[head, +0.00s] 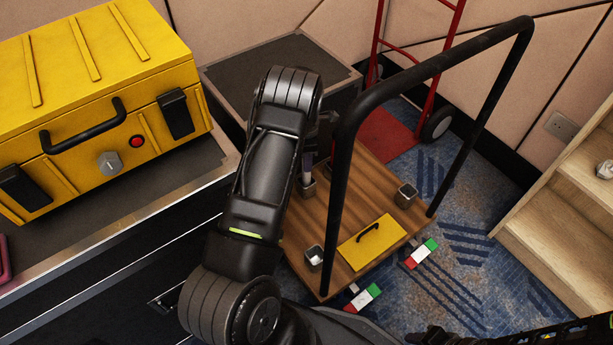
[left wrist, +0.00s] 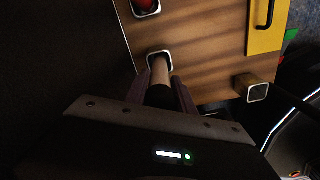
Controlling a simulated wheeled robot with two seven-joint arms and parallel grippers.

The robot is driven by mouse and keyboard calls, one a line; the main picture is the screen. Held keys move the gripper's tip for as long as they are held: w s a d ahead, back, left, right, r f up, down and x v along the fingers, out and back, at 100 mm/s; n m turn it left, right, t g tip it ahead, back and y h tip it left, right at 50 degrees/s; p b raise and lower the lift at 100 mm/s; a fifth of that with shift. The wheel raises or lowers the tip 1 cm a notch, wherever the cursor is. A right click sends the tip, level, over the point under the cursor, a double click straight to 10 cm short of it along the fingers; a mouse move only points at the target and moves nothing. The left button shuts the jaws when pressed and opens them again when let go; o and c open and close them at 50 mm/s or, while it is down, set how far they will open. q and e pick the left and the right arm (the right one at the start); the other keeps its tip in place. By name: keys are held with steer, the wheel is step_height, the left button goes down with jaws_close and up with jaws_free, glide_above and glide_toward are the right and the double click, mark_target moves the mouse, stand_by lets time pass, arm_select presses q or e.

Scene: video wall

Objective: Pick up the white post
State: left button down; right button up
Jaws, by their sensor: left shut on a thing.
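A pale, tan-looking post (left wrist: 160,72) with a dark end stands in a square socket on the wooden cart deck, in the left wrist view. Its white colour is not clear in the shade. My left gripper (left wrist: 159,93) is shut on this post, one finger on each side, and the post's foot is still at the socket. In the head view the left gripper (head: 309,166) is above the socket (head: 308,188), mostly hidden behind my arm. My right gripper does not show clearly.
The cart deck (head: 345,200) bears more sockets, one with a red item (left wrist: 145,4), and a yellow panel (head: 368,242). A black handle (head: 337,200) arches over it. A yellow case (head: 95,110) stands left. Wooden steps (head: 545,190) are right.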

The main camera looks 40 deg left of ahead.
arm_select(q)
steer(key=shift+r, duration=0.1)
stand_by(0.8)
